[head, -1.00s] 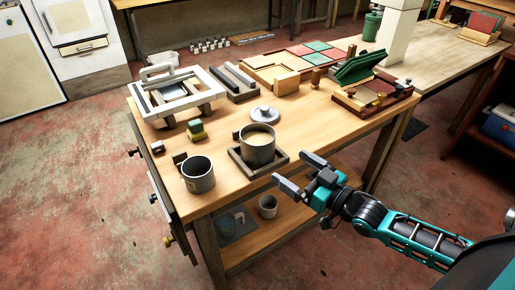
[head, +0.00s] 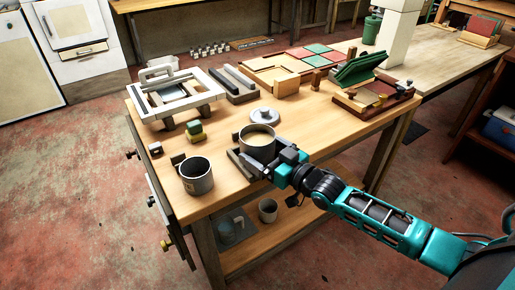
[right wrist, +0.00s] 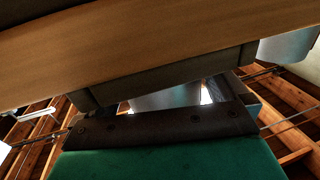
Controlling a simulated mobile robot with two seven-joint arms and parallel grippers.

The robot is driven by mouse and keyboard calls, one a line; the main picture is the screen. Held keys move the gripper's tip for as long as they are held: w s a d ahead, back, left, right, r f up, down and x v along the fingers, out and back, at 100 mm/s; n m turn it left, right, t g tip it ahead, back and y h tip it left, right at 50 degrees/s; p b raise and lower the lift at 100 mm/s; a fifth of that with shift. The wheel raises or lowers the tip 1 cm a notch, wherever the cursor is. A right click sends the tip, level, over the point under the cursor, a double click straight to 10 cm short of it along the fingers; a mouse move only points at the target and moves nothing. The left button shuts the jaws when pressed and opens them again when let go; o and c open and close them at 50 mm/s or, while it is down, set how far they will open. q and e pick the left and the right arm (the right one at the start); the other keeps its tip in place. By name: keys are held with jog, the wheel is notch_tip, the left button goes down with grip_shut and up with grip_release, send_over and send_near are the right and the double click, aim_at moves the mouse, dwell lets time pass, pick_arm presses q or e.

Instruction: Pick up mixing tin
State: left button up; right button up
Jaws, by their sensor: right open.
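A grey metal tin (head: 257,148) with a pale cream filling stands upright in a dark square tray (head: 233,153) near the table's front edge. It looks like the mixing tin. My right gripper (head: 254,156) is open at the tin's near side, low by the tray. In the right wrist view, the tin's silvery side (right wrist: 165,99) shows between the two dark fingers (right wrist: 163,102), beyond the tray's dark underside or edge. I cannot tell whether a finger touches the tin. My left gripper is not in view.
A grey mug (head: 197,177) stands close on the left. A grey lid (head: 264,115) lies behind the tin. A small cup (head: 267,210) sits on the lower shelf. Bare tabletop (head: 315,122) lies to the right.

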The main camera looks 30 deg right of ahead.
jog(key=shift+c, duration=0.3)
jog(key=c, duration=1.3)
jog(key=shift+r, duration=0.1)
jog(key=shift+c, duration=0.7)
jog(key=shift+r, duration=0.1)
